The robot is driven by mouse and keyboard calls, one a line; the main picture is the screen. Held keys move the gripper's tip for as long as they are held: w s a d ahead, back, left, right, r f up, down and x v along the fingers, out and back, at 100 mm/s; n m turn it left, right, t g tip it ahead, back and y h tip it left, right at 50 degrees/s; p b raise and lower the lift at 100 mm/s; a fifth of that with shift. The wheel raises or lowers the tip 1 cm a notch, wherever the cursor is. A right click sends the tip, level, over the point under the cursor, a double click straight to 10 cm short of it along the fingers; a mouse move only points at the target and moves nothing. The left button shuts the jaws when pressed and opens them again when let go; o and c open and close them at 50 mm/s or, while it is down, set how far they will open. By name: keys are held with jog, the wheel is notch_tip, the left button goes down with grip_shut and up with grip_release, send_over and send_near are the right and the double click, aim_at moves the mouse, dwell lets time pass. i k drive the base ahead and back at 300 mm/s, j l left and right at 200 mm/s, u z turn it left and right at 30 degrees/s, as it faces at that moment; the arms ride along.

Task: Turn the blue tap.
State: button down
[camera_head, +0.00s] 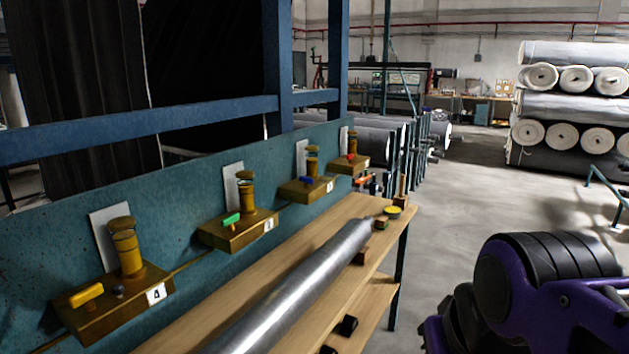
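The blue tap (306,181) is a small blue handle on a brass block (300,190), fixed to the teal panel left of centre. A brass cylinder (312,158) rises behind the handle, and a white number tag (330,185) is on the block's right end. The number is too small to read surely. My gripper is not in view. Only a purple and black part of my arm shows at the lower right, well apart from the tap.
Similar blocks carry a yellow handle (86,295) and a green handle (231,219) nearer, and a red handle (351,157) farther off. A wooden bench (190,325) bearing a shiny metal roll (300,290) runs before the panel. Open floor (450,225) lies right of the bench.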

aim_at(307, 181)
jog(key=u, duration=0.35)
jog(key=i+l+u, duration=0.15)
jog(key=u, duration=0.2)
jog(key=l+u, duration=0.1)
jog(key=u, duration=0.25)
jog(key=i+l+u, duration=0.15)
jog(key=l+u, duration=0.15)
jog(key=i+l+u, duration=0.1)
jog(key=l+u, duration=0.15)
jog(key=l, duration=0.15)
jog(key=i+l+u, duration=0.2)
jog(key=l, duration=0.6)
jog(key=l+u, duration=0.15)
jog(key=l, duration=0.65)
jog(key=k, duration=0.05)
